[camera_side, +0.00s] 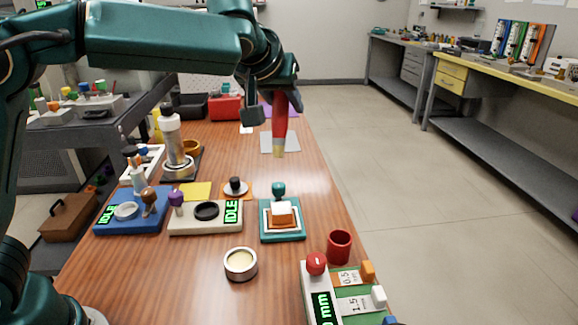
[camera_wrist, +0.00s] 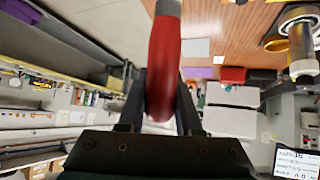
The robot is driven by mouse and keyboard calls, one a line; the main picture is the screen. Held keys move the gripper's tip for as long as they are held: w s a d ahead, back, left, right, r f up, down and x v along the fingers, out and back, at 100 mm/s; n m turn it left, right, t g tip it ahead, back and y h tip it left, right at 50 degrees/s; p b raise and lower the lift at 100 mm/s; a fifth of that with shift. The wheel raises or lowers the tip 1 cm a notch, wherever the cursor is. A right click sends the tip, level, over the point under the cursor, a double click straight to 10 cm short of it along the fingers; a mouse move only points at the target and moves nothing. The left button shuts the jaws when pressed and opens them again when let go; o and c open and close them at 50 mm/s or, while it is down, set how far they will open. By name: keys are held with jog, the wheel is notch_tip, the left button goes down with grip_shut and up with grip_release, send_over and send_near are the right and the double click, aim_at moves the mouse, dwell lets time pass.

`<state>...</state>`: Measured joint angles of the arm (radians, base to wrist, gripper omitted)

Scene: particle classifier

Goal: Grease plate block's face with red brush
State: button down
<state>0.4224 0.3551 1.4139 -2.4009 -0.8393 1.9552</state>
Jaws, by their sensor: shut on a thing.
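My gripper (camera_side: 284,98) is shut on the red brush (camera_side: 280,128) and holds it above the far half of the wooden table. The brush hangs nearly upright, its pale bristle end down and clear of the table. In the wrist view the red handle (camera_wrist: 165,62) runs between the two fingers of my gripper (camera_wrist: 165,95). A teal block (camera_side: 267,236) with a framed face, an orange-and-white piece on it and a teal knob behind may be the plate block; I cannot tell for certain. A round tin (camera_side: 240,277) with pale cream contents stands in front of it.
A red cup (camera_side: 340,246) and a device with a red knob (camera_side: 316,263) and mm display stand at the front right. Blue (camera_side: 118,220) and cream (camera_side: 185,220) stations reading IDLE stand left. A grey sheet (camera_side: 269,142) lies beyond the brush.

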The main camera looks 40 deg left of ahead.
aim_at(287, 113)
notch_tip(287, 113, down, 7)
jog(key=w+a, duration=0.1)
jog(key=shift+w+a+f+n+t, duration=0.2)
jog(key=shift+w+n+t, duration=0.1)
jog(key=shift+n+t, duration=0.1)
dwell(0.4)
